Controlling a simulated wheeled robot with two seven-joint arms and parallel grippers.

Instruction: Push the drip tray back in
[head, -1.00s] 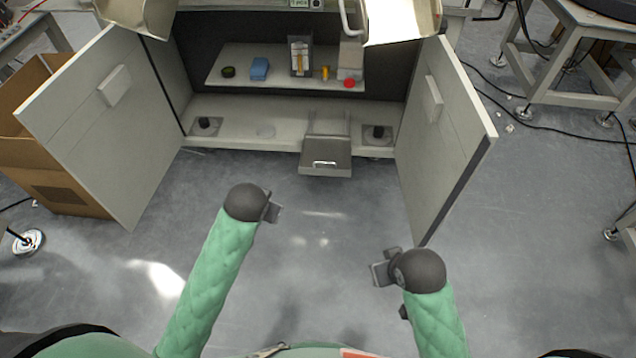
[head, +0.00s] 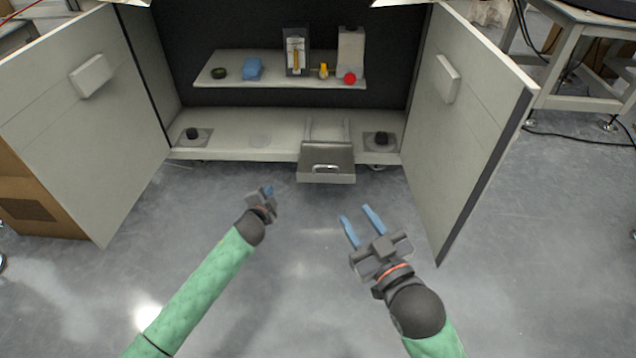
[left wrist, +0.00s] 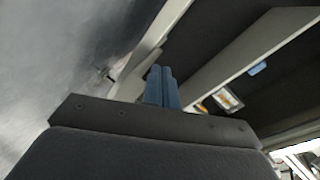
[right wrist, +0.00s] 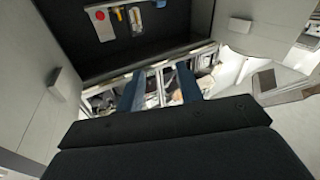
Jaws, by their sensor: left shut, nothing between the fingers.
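The drip tray (head: 326,165), a grey drawer with a bright handle (head: 325,169), sticks out forward from the bottom of the open cabinet (head: 240,153) in the head view. Two rails run back from it onto the cabinet floor. My left gripper (head: 268,190) is shut and empty, in front of the cabinet and to the left of the tray. Its closed blue fingers (left wrist: 162,88) show in the left wrist view. My right gripper (head: 355,222) is open and empty, in front of the tray and slightly to its right. Its spread fingers (right wrist: 160,90) show in the right wrist view.
The left door (head: 85,120) and right door (head: 480,120) stand open on both sides. The shelf (head: 280,82) above holds a blue item (head: 253,68), a red knob (head: 350,78) and other items. The floor (head: 300,270) before the cabinet is clear.

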